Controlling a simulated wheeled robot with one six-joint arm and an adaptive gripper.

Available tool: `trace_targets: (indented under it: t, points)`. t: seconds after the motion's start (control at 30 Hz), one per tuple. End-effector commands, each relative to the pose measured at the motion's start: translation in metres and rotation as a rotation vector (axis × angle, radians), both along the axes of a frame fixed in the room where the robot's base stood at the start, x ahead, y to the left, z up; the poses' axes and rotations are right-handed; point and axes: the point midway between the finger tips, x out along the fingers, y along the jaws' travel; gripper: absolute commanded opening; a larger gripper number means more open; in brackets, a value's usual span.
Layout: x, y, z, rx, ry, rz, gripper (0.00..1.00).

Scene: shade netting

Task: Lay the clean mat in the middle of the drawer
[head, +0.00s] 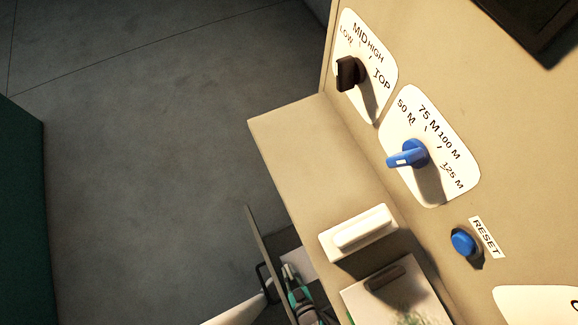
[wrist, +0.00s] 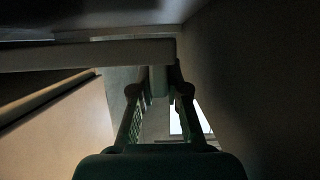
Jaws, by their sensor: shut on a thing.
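My gripper (head: 290,270) is low in the head view, inside the open drawer (head: 265,240), behind its thin front panel. In the wrist view my gripper (wrist: 158,88) is shut on a pale piece, which looks like part of the clean mat (wrist: 158,78). Most of that mat is hidden by the fingers and by shadow. In the head view a pale patch by the fingertips (head: 302,262) may be the mat or the drawer floor; I cannot tell which. A second mat (head: 415,292), with a green stain and a dark grip, lies on the cabinet ledge to the right.
A black drawer handle (head: 262,283) is left of the front panel. A white block (head: 358,233) sits on the ledge (head: 310,160). The panel above has a black knob (head: 350,74), blue knob (head: 410,154) and blue button (head: 463,242). Open floor (head: 150,170) is left.

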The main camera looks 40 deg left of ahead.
Motion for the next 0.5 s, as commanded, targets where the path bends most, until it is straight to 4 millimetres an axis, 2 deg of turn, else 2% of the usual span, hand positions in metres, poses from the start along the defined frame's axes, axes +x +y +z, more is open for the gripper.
trace_targets:
  t: [0.47, 0.5]
  points:
    - [0.0, 0.0, -0.011, -0.001, 0.001, 0.0, 0.0]
    - [0.0, 0.0, -0.012, -0.003, 0.002, 0.0, 0.19]
